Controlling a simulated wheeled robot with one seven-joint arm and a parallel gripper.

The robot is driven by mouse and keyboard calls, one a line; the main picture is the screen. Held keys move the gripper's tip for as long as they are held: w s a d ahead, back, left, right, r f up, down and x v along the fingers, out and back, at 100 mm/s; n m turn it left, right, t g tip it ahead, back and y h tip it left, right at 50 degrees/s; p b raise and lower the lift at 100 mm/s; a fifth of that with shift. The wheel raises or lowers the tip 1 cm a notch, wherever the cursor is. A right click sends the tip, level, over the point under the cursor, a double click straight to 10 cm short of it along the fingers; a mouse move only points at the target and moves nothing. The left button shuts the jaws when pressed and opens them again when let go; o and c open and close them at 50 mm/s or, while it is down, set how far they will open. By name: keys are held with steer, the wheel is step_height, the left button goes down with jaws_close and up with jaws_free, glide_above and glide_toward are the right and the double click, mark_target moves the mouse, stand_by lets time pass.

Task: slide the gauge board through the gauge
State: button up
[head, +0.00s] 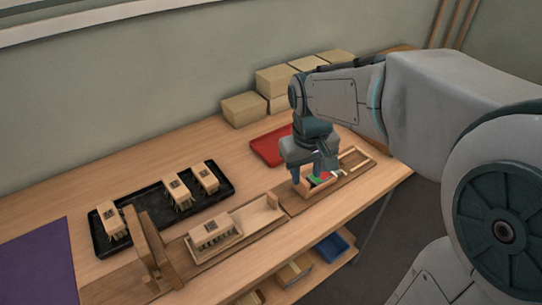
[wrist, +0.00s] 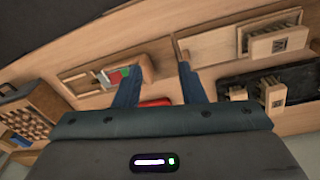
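The gauge looks to be a pair of upright wooden plates (head: 148,245) at the front left of the bench. To its right, a bristled block (head: 212,230) sits on a pale wooden board (head: 254,219), probably the gauge board, lying on a long wooden base. The block also shows in the wrist view (wrist: 280,44). My gripper (head: 314,178) points down at a small wooden fixture with green and red pieces (head: 321,179), well right of the board. In the wrist view my fingers (wrist: 166,62) are apart, with no held thing visible between them.
A black tray (head: 152,222) with bristled blocks lies behind the gauge. A red tray (head: 266,147) and cardboard boxes (head: 243,109) stand behind my gripper. A purple mat (head: 38,262) covers the left end. Bins, one blue (head: 331,247), sit below the front edge.

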mark_target(272, 195)
steer(key=w+a+f+n+g, duration=0.1)
steer(key=w+a+f+n, duration=0.25)
steer(key=w+a, duration=0.35)
steer(key=shift+m, duration=0.25)
step_height(272, 195, down, 14)
steer(key=shift+w+a+f+b, duration=0.15)
steer(key=shift+f+b, duration=0.05)
steer(key=shift+b, duration=0.45)
